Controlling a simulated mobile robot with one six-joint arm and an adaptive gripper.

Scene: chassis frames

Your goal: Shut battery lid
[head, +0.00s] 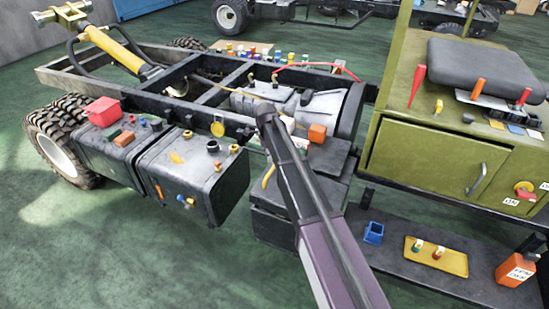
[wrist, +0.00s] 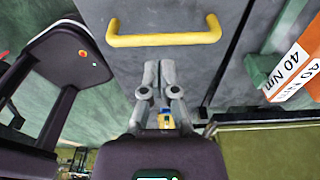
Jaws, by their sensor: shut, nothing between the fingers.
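A dark grey panel (wrist: 190,60) with a yellow bar handle (wrist: 165,40) fills the upper middle of the wrist view; it looks like the battery lid. In the head view a yellow handle (head: 268,177) shows beside my arm on a dark box (head: 270,222) by the frame. My arm covers much of this box, and I cannot tell how far its lid is open. My gripper (wrist: 159,66) has its fingers together and empty, pointing at the handle with a small gap in the picture. In the head view my gripper is mostly hidden by my arm.
An orange box marked 40 Nm (wrist: 298,65) sits right of the panel; an orange box (head: 317,133) also shows in the head view. Black tanks (head: 215,185) stand left of my arm. A green cabinet (head: 430,155) and a low shelf (head: 400,280) stand right.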

